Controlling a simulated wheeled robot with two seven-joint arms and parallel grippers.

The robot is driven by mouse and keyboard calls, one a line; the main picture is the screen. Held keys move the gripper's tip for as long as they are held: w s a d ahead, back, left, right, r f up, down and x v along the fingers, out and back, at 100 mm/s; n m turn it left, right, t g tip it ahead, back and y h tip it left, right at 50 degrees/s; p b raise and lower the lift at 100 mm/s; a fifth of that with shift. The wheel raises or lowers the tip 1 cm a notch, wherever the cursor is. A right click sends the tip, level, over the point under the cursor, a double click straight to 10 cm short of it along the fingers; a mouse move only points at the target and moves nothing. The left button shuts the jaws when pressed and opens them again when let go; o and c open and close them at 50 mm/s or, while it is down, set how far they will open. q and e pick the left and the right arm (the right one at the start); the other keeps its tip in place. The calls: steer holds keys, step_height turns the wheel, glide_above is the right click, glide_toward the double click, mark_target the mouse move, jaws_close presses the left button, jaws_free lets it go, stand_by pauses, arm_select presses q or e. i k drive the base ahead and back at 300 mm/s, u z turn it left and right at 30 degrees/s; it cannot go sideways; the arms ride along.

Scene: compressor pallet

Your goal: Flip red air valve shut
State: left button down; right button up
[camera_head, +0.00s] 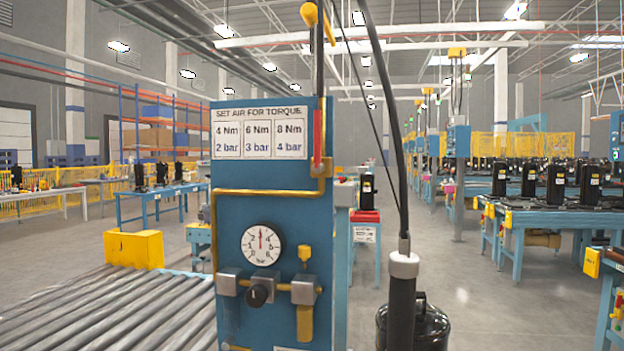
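The red valve lever (317,138) is at the upper right edge of a blue panel (228,232). It points straight up, in line with the dark vertical hose above it. Its lower end meets a brass-coloured fitting (321,168) on the yellow pipe (262,193). A round pressure gauge (261,245) sits lower on the panel, its needle pointing about straight up. A black knob (259,292) is below the gauge. Neither of my grippers shows in the head view.
A black tool with a pale collar (403,266) hangs from a hose just right of the panel. A black tank (425,326) stands behind it. A roller conveyor (110,308) lies at the lower left. Open floor (480,290) is at the right.

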mark_target(317, 166)
steer(key=z, duration=2)
steer(key=k, duration=0.85)
steer(key=u, duration=1.5)
steer(key=i, duration=0.5)
steer(key=z, duration=0.05)
